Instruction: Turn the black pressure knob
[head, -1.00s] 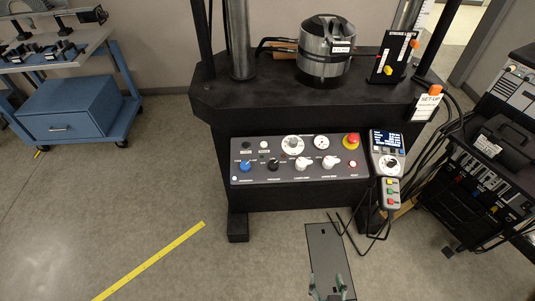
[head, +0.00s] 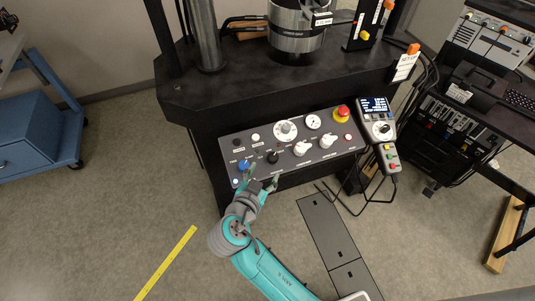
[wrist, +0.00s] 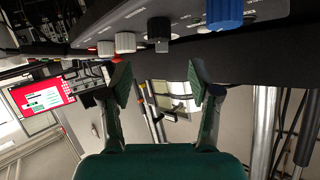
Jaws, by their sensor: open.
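The black knob (head: 272,157) is on the sloped control panel (head: 262,140), between the blue knob (head: 243,165) and a white knob (head: 302,148). In the wrist view, what seems to be the same dark knob (wrist: 159,30) is at the top, sideways between my fingertips but apart from them. My gripper (head: 262,178) is at the panel's lower front edge, just below the blue and black knobs. The wrist view shows my gripper (wrist: 158,80) with its two fingers wide apart and nothing between them. The knob labels are too small to read.
A red emergency button (head: 342,112) and a gauge (head: 313,122) are on the panel's right part. A handheld controller (head: 380,130) hangs right of it, with loose cables below. The black machine table (head: 230,95) stands behind. Open floor (head: 110,215) is at left.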

